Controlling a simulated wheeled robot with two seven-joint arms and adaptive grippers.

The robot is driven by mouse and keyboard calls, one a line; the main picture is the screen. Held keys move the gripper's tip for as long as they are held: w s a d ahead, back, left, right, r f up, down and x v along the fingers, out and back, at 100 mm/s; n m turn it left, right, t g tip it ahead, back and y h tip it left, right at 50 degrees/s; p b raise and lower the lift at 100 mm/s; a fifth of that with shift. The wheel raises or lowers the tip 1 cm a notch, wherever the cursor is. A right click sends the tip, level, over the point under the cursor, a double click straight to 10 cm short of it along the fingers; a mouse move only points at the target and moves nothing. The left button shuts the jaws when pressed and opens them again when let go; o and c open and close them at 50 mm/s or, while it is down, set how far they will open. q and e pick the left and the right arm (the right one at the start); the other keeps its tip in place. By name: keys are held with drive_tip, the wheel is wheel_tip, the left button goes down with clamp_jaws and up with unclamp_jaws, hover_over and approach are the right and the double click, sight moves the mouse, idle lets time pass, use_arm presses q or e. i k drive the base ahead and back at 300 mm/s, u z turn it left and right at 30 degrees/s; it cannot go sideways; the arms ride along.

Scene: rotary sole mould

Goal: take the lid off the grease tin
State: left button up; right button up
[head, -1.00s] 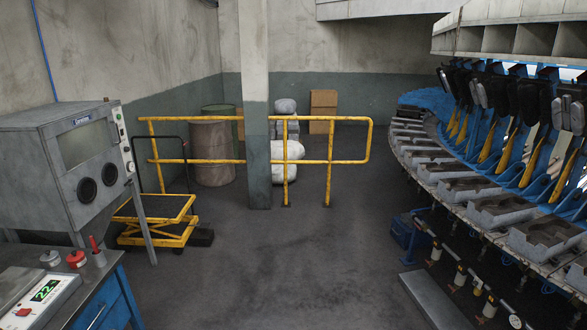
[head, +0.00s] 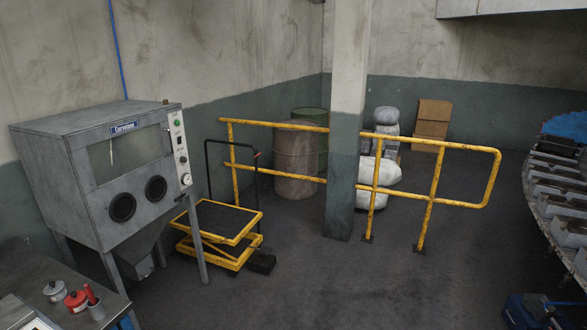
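Neither of my grippers is in view.
Behind are a blasting cabinet (head: 110,170) and a yellow lift cart (head: 215,225). Open floor (head: 330,285) lies ahead, the mould machine (head: 560,200) at right.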

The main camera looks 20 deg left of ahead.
sight(75, 298)
drive_tip(key=u, duration=0.65)
drive_tip(key=i, duration=1.1)
drive_tip(key=u, duration=1.95)
drive_tip(key=i, duration=1.05)
drive_tip(key=u, duration=0.65)
